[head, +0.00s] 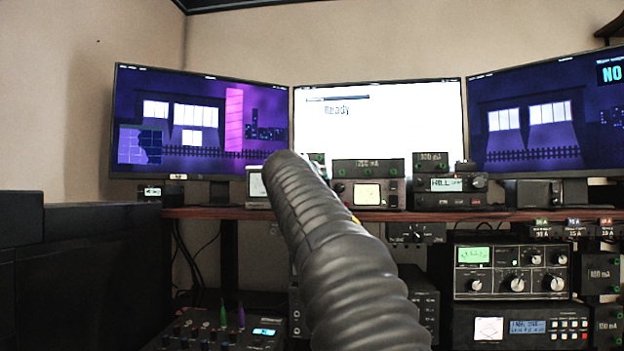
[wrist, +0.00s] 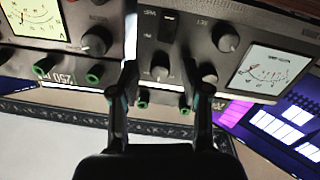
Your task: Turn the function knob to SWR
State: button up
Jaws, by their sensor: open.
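One knob (wrist: 160,66) lies between my fingers as seen from the camera; another knob (wrist: 225,38) is by the dial. Small labels are too blurred to tell which knob is the function knob or where it points. My gripper (wrist: 161,80) is open, its two dark fingers apart on either side of the first knob; I cannot tell whether they touch it. In the head view my arm hides the gripper and most of this unit.
In the head view, a wooden shelf (head: 445,215) carries several radio units below three monitors (head: 380,125). More equipment (head: 512,270) stands below at right.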

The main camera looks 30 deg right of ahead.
grip_shut()
jog(key=shift+m+b, duration=2.05)
jog(key=shift+m, duration=1.75)
jog(key=shift+r, duration=0.1)
grip_release()
